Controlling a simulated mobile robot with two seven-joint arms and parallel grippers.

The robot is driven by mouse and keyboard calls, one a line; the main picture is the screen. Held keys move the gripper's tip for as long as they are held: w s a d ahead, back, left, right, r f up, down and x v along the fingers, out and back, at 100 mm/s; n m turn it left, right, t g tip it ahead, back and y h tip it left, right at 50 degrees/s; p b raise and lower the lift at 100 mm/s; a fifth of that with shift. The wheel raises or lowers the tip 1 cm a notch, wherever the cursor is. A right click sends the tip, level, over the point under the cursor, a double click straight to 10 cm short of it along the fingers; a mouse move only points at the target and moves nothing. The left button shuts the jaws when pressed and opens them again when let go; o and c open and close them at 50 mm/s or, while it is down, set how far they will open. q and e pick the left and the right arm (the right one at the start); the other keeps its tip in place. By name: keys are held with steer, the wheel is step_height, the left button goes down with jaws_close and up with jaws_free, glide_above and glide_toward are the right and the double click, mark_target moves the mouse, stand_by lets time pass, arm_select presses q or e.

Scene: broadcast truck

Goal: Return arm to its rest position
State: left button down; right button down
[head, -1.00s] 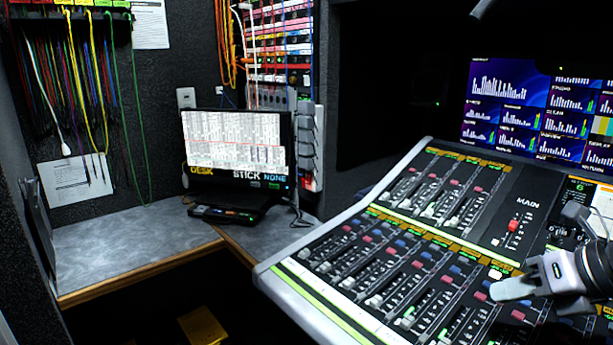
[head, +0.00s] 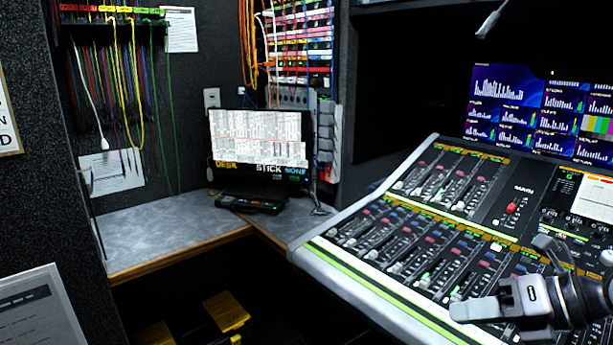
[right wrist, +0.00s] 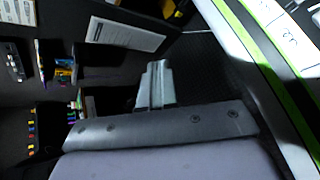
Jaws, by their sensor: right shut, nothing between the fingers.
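My right gripper (head: 462,310) is at the lower right of the head view, a grey arm end with pale fingers pointing left. It is shut with nothing held, over the near part of the mixing console (head: 342,279). Whether it touches the console I cannot tell. In the right wrist view the closed fingers (right wrist: 155,84) show at the centre, with the console's edge and green strip (right wrist: 258,72) to the right. My left gripper is not in view.
A grey corner desk (head: 165,228) holds a laptop-like screen (head: 258,138). Cables (head: 128,85) hang on the left wall. Monitors (head: 540,115) stand behind the console. Yellow objects (head: 227,311) sit low in the dark gap below the desk.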

steer(key=s+a+r+m+t+y+p, duration=0.1)
steer(key=s+a+m+t+y+p, duration=0.1)
steer(key=a+m+y, duration=0.4)
steer(key=s+d+f+m+t+h+p, duration=0.15)
steer(key=f+m+t+h, duration=0.3)
steer(key=m, duration=0.55)
steer(key=d+f+m+t+h+p, duration=0.2)
steer(key=f+m+t+h+p, duration=0.25)
steer(key=m, duration=0.55)
steer(key=s+f+m+g+h, duration=0.4)
steer(key=s+f+m+g, duration=0.3)
steer(key=s+f, duration=0.5)
step_height(320, 180, down, 3)
steer(key=shift+s+a+f+m+h, duration=0.15)
steer(key=shift+s+a+m+h, duration=0.25)
steer(key=shift+m, duration=0.3)
steer(key=shift+w, duration=0.1)
